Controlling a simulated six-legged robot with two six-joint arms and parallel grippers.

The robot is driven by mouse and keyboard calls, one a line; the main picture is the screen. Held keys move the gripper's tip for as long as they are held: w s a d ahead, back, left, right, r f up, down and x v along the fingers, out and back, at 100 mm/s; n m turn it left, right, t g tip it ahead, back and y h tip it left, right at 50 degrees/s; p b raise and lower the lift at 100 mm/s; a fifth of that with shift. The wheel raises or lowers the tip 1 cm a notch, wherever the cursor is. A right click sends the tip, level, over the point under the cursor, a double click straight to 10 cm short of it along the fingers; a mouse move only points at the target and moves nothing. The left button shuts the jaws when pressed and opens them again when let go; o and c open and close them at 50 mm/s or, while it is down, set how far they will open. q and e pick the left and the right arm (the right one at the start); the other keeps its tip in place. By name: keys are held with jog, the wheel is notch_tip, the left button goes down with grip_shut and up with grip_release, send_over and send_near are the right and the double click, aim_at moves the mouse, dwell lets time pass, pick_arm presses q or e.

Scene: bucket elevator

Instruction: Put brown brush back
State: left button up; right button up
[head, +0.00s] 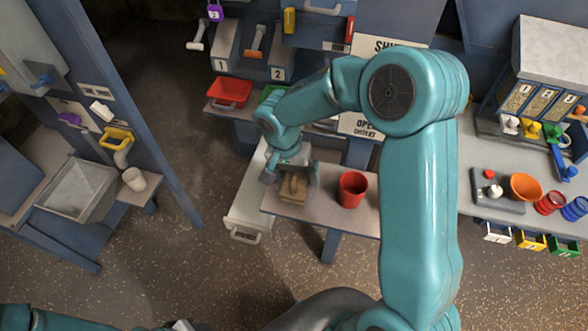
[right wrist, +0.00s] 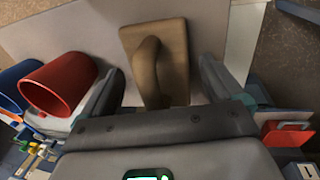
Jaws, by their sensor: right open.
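The brown brush (head: 293,187), a flat wooden block with an arched handle, rests on a small grey table (head: 331,220). In the right wrist view the brush (right wrist: 172,42) lies just beyond and between the fingers of my right gripper (right wrist: 160,88), which are spread wide with a gap on both sides of the handle. In the head view my right gripper (head: 290,174) is over the brush and partly hides it. Part of my left arm shows at the bottom left edge, but I cannot make out its gripper.
A red cup (head: 352,190) stands on the table right of the brush. A white drawer (head: 246,208) juts out left of the table. A red bin (head: 229,92) sits behind.

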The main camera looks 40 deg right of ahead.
aim_at(287, 178)
jog(key=shift+w+r, duration=0.15)
jog(key=shift+r, duration=0.35)
notch_tip(287, 178, up, 11)
jog(key=w+a, duration=0.1)
jog(key=shift+a, duration=0.3)
jog(key=shift+w, duration=0.15)
jog(key=shift+s, duration=0.2)
